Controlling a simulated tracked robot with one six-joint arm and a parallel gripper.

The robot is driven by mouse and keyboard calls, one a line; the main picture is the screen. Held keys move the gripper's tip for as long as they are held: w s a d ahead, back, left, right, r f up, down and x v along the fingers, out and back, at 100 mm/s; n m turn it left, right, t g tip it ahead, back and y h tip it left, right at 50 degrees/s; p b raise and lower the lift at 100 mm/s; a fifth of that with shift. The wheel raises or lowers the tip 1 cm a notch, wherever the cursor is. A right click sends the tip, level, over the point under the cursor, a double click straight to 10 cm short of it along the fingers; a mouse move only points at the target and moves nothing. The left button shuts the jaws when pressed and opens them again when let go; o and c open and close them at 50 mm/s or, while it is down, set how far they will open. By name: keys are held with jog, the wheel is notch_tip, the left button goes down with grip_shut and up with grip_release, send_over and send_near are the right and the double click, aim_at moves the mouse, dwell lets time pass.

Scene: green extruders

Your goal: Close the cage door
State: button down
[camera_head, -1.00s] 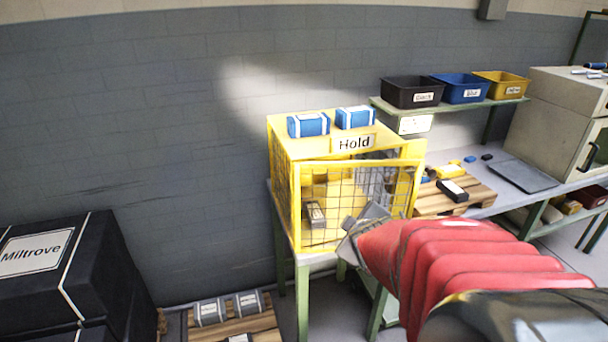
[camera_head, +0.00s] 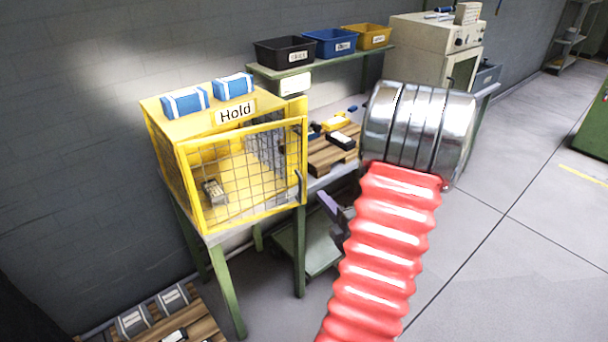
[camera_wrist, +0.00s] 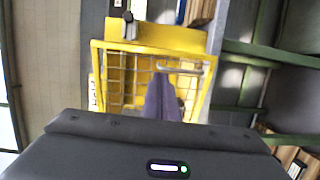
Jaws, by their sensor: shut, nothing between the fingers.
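The yellow cage (camera_head: 165,125), labelled "Hold", stands on a green-legged table. Its yellow-framed mesh door (camera_head: 238,140) is hinged at the left and stands partly open, its right edge swung out from the cage post (camera_head: 297,106). A door handle (camera_head: 299,186) is on the right edge. My gripper (camera_head: 326,200) is shut and empty, just right of the door's edge. In the wrist view, my purple finger (camera_wrist: 163,85) overlaps the door mesh (camera_wrist: 115,80) beside the light handle (camera_wrist: 182,67); contact cannot be told. A grey item (camera_head: 213,190) lies inside the cage.
Blue-and-white boxes (camera_head: 186,102) sit on the cage top. A pallet with items (camera_head: 330,158) is on the bench at right. A green-edged lower shelf (camera_head: 318,250) stands below. A pallet with grey boxes (camera_head: 150,318) is at lower left. Floor at right is clear.

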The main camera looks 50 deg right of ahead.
aim_at(301, 168)
jog(key=shift+s, duration=0.5)
jog(key=shift+d, duration=0.1)
jog(key=x, duration=1.4)
jog(key=shift+r, duration=0.3)
jog(key=shift+w, duration=0.1)
